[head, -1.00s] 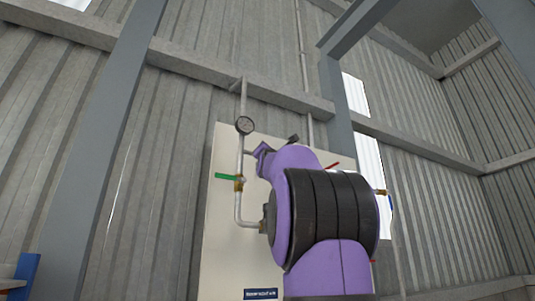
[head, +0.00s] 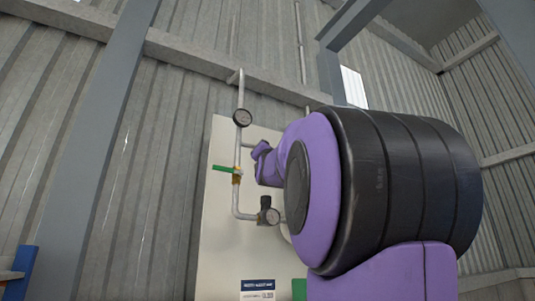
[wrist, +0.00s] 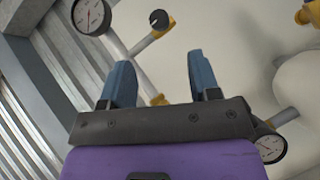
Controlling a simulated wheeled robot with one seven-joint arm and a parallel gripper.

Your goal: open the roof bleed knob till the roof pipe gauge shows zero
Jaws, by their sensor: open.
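In the head view my purple wrist is beside the pipe's side branch; the knob is hidden there.
A green lever (head: 224,169) is on the pipe below the gauge. A regulator with a small dial (head: 268,216) sits lower on the pale panel (head: 222,250). Another gauge (wrist: 269,149) is at the wrist view's lower right. My arm hides the panel's right side.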

